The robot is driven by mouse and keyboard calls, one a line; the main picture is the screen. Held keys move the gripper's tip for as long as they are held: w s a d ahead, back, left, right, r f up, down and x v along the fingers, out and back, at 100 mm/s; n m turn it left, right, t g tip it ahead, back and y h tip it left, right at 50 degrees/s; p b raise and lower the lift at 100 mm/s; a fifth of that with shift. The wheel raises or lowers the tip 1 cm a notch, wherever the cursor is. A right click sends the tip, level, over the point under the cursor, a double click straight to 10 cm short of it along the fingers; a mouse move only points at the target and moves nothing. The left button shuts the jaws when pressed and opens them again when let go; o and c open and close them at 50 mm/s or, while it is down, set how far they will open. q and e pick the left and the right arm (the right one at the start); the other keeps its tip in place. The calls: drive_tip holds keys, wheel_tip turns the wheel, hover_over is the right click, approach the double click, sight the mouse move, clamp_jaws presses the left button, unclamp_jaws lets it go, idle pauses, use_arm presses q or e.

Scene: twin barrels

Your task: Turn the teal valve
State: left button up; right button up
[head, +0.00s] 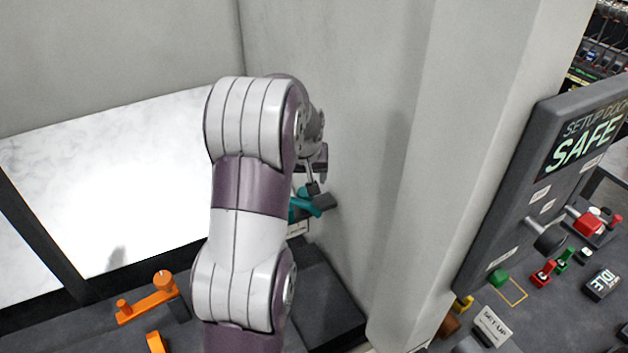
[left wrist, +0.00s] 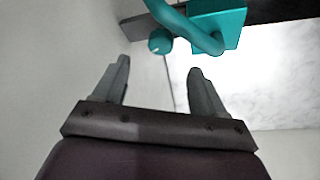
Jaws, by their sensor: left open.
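The teal valve (head: 308,205) is behind my left arm in the head view, low by the grey wall; part of it is hidden by the arm. In the left wrist view the teal valve (left wrist: 205,32) shows at the top, with a square block, a curved handle and a round knob end. My left gripper (head: 317,185) is just above the valve in the head view. In the left wrist view my left gripper (left wrist: 160,75) is open and empty, its two fingers apart, with the valve beyond the fingertips. My right gripper is not in view.
An orange valve (head: 150,298) sits on the dark ledge at the lower left. A grey pillar (head: 420,170) stands right of the arm. Further right are a panel reading SAFE (head: 585,145) and a bench with coloured levers. A pale marbled surface (head: 110,190) lies left.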

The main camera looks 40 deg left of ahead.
sight(305, 192)
use_arm(q)
drive_tip(key=p+x, duration=0.1)
drive_tip(key=x, duration=0.2)
drive_tip(key=a+p+x, duration=0.1)
drive_tip(key=x, duration=0.2)
drive_tip(key=p+x, duration=0.1)
drive_tip(key=x, duration=0.3)
drive_tip(key=shift+w+a+r, duration=0.15)
drive_tip(key=shift+w+r, duration=0.1)
drive_tip(key=shift+w, duration=0.15)
drive_tip(key=shift+s+f, duration=0.1)
drive_tip(key=shift+f, duration=0.05)
drive_tip(key=shift+s+d, duration=0.3)
drive_tip(key=shift+d, duration=0.35)
drive_tip(key=shift+w+a, duration=0.1)
drive_tip(key=shift+c, duration=0.6)
drive_tip(key=shift+w+a, duration=0.15)
drive_tip(key=shift+a, duration=0.05)
drive_tip(key=c, duration=0.5)
drive_tip(key=shift+f, duration=0.1)
drive_tip(key=c, duration=0.4)
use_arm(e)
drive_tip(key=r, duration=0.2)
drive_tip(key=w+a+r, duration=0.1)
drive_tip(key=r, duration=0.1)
